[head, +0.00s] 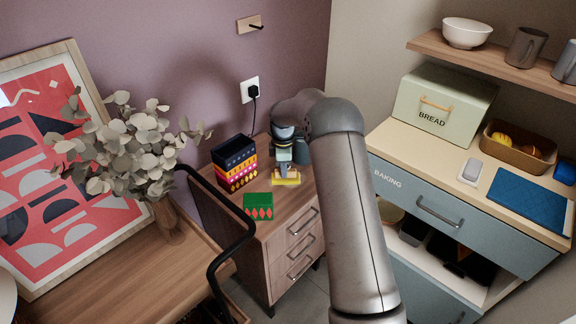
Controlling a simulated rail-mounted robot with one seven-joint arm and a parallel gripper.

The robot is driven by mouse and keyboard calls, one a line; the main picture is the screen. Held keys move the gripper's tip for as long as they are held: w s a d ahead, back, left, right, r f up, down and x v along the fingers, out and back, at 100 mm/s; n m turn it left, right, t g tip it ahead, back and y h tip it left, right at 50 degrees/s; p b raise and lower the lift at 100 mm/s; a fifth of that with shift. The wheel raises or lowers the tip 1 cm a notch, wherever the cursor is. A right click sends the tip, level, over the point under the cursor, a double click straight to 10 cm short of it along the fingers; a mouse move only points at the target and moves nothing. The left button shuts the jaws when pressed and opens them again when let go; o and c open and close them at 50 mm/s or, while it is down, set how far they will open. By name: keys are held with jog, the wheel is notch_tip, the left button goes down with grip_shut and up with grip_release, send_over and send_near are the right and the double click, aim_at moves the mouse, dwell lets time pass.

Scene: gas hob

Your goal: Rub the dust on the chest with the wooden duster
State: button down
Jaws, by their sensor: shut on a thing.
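The chest (284,246) is a small wooden unit with three drawers in the corner. My gripper (284,163) points down over the back of its top, left of my arm. It is shut on the duster (287,179), whose yellow lower part shows beneath the fingers at or just above the chest top. The fingers hide most of the duster's upper part, so its wood is hard to make out. I cannot tell whether the duster touches the top. No dust can be made out at this size.
A stack of patterned boxes (235,165) stands left of the gripper, and a green box with red diamonds (258,206) stands in front. A plant (135,150) and a black curved rail (222,258) are at left. A blue drawer unit (440,205) with a bread bin (443,104) is at right.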

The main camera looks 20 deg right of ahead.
jog(key=shift+s+a+b, duration=0.1)
jog(key=shift+s+a, duration=0.45)
jog(key=shift+a, duration=0.25)
jog(key=shift+s+a+b, duration=0.1)
jog(key=shift+s+a, duration=0.4)
jog(key=shift+a, duration=0.35)
jog(key=shift+s+a+b, duration=0.1)
jog(key=shift+s+a, duration=0.45)
jog(key=shift+a, duration=0.25)
jog(key=shift+w+a+r, duration=0.1)
jog(key=shift+w+a, duration=0.35)
jog(key=shift+w, duration=0.3)
jog(key=shift+w+d+p, duration=0.25)
jog(key=shift+w+d, duration=0.35)
jog(key=shift+d, duration=0.25)
jog(key=shift+w+d+p, duration=0.25)
jog(key=shift+w+d, duration=0.3)
jog(key=shift+d, duration=0.3)
jog(key=shift+w+d+p, duration=0.25)
jog(key=shift+w+d, duration=0.4)
jog(key=shift+d, duration=0.35)
jog(key=shift+w+d+p, duration=0.2)
jog(key=shift+w+d, duration=0.4)
jog(key=shift+d, duration=0.35)
jog(key=shift+w+d+f, duration=0.1)
jog(key=shift+w+d, duration=0.35)
jog(key=shift+d, duration=0.3)
jog(key=shift+w+d+f, duration=0.1)
jog(key=shift+w+d, duration=0.35)
jog(key=shift+d, duration=0.3)
